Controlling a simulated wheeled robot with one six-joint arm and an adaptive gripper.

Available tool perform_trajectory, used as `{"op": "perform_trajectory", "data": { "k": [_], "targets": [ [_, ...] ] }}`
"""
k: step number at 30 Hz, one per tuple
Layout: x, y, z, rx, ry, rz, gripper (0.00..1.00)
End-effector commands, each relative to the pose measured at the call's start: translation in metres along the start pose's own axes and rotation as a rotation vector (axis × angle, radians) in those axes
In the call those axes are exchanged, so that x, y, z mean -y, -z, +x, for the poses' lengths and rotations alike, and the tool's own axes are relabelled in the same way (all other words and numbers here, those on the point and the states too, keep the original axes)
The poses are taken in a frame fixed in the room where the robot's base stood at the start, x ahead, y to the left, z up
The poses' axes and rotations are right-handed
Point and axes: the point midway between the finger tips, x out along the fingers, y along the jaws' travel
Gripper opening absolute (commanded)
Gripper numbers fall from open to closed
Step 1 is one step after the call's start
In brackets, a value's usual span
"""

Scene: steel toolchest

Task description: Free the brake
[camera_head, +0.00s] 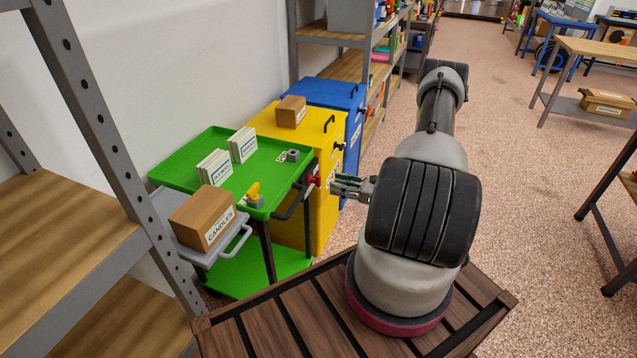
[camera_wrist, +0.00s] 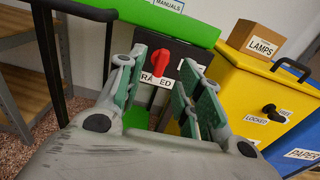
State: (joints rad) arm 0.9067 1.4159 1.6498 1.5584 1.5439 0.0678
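The brake is a red knob (camera_head: 314,181) on a black plate at the end of the green cart (camera_head: 170,172). In the wrist view the red knob (camera_wrist: 160,61) stands out from the black plate (camera_wrist: 180,50), with its pointer tilted. A white label below it, partly hidden by a finger, seems to read "BRAKED" (camera_wrist: 156,80). Another label lies hidden behind the right finger. My gripper (camera_head: 336,185) is open and empty, pointing at the knob with a small gap before it. In the wrist view my gripper (camera_wrist: 163,76) has its fingers on either side of the knob.
A yellow cabinet (camera_head: 325,150) with a black knob (camera_wrist: 269,109) and a blue cabinet (camera_head: 340,93) stand beside the cart. The cart carries manuals (camera_head: 243,145) and a yellow-handled item (camera_head: 254,194). A candles box (camera_head: 203,217) sits on a grey trolley (camera_head: 165,205).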

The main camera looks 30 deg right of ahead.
Motion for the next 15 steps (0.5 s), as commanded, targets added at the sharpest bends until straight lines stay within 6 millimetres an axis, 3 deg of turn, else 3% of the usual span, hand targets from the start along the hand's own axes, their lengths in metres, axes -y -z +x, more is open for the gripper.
{"op": "perform_trajectory", "data": {
  "k": [5, 15],
  "targets": [
    [0.003, -0.008, 0.013, 0.030, 0.013, 0.008, 0.36],
    [0.003, -0.009, 0.067, 0.028, 0.010, 0.007, 0.36]
  ]
}}
